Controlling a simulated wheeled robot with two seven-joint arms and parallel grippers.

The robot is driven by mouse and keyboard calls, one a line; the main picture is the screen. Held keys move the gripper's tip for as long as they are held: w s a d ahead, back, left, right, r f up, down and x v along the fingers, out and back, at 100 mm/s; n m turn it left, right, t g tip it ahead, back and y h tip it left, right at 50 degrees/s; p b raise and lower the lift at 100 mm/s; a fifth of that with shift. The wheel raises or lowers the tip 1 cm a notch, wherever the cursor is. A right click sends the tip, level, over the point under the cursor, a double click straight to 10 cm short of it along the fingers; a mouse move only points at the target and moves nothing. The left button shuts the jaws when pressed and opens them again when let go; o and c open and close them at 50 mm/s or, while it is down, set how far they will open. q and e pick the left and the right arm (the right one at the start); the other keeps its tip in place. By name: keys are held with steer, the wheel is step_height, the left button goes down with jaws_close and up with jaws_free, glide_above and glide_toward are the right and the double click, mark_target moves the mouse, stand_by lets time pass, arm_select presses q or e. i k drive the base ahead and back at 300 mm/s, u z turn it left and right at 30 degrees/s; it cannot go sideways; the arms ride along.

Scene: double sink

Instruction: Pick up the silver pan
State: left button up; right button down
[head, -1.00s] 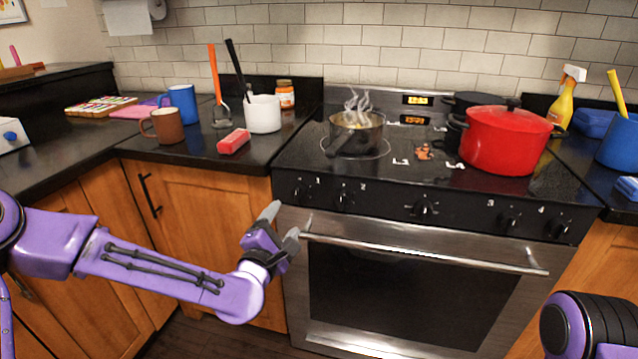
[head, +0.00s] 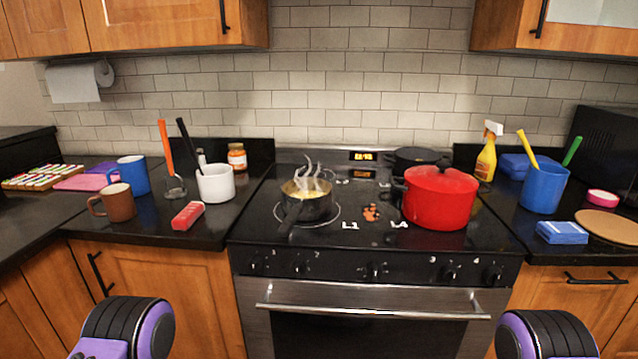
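The silver pan (head: 312,206) stands upright on the front left burner of the stove in the head view. Yellowish food shows inside it and steam rises from it. Its dark handle (head: 290,217) points toward the front of the stove, slightly to the left. Purple and black parts of my two arms show at the bottom edge, well below the pan and apart from it. Neither gripper is in the picture.
A red pot (head: 440,198) stands right of the pan, with a black pot (head: 417,156) behind it. Left are a white crock (head: 215,184) with utensils and a red block (head: 188,215). The oven handle (head: 375,312) runs along the stove's front.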

mark_target(296, 209)
steer(key=u, duration=2.1)
steer(key=i, duration=1.15)
steer(key=z, duration=2.3)
